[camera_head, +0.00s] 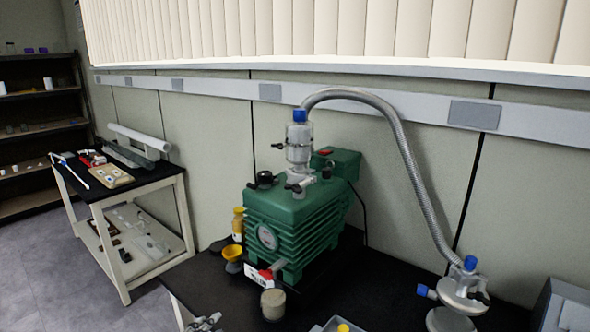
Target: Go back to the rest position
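Neither of my grippers can be made out in the head view. The green vacuum pump (290,225) stands on the black-topped bench (385,290), with a round gauge on its front. A clear-and-metal fitting (298,150) with a blue cap stands upright on top of the pump. A ribbed metal hose (405,150) arches from this fitting down to a silver valve assembly (463,290) with blue caps at the right.
A yellow funnel (232,253), a beige-topped jar (273,303) and a small silvery metal part (204,322) are near the pump's front. A cart (98,190) with tools stands left, before dark shelves (40,125). Grey floor (60,280) is open at lower left.

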